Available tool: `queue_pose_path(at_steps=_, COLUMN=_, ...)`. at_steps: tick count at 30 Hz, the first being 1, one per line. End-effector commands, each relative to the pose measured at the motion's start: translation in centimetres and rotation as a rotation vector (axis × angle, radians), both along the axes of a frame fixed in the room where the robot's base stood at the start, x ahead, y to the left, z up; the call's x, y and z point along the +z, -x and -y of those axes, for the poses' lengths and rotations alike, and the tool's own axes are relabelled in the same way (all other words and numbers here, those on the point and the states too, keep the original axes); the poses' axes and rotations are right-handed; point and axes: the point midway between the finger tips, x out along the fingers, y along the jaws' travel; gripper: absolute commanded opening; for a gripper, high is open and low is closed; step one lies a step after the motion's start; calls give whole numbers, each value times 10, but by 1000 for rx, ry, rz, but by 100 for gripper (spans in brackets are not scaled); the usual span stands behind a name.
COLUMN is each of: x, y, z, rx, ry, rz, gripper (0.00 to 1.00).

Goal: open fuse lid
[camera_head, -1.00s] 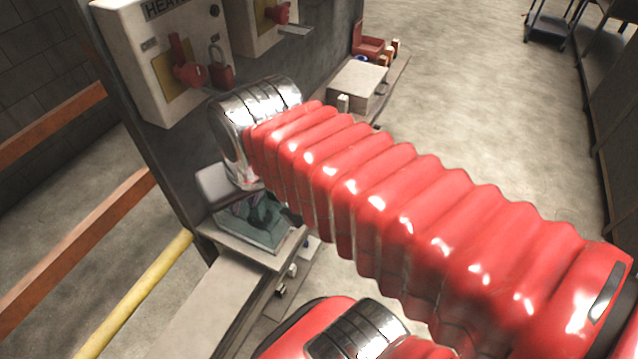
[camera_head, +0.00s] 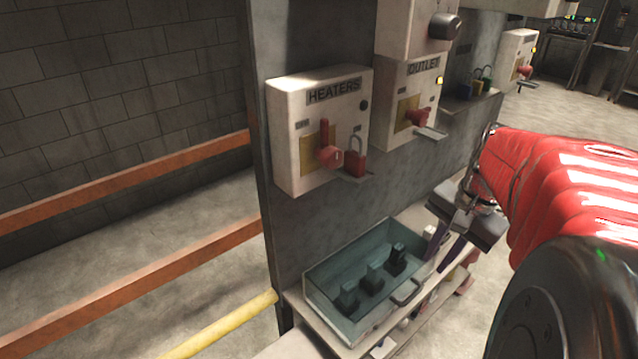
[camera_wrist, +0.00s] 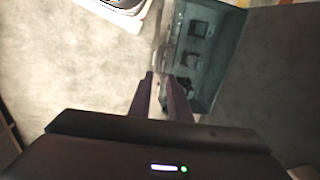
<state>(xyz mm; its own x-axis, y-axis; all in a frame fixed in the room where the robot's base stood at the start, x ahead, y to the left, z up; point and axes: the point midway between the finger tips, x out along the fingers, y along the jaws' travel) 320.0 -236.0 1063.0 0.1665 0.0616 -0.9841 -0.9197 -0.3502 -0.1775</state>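The fuse box with its see-through teal lid (camera_head: 335,262) sits on a shelf at the foot of the grey panel, and the lid looks shut. Dark fuses (camera_head: 372,274) show through it. A grey handle (camera_head: 407,293) is on the front of the lid. My gripper (camera_head: 436,248) is just right of the box, fingers pointing down, apart from the handle. In the wrist view the teal lid (camera_wrist: 222,55) is at upper right, and my gripper (camera_wrist: 161,76) has its two dark fingers apart, near the box's edge. Whether anything lies between them is unclear.
Above the box is the HEATERS switch box (camera_head: 283,130) with a red padlock (camera_head: 354,163). The OUTLET box (camera_head: 425,90) is to its right. Orange rails (camera_head: 130,280) and a yellow rail (camera_head: 225,325) run at left. Small items stand on the lower shelf.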

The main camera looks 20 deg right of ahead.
Motion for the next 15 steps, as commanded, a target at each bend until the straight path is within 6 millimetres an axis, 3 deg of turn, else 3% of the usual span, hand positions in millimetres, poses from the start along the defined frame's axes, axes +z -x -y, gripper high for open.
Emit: queue_pose_path(at_steps=15, x=-8, y=0, z=0, rx=-4, ry=-4, rz=-3, gripper=17)
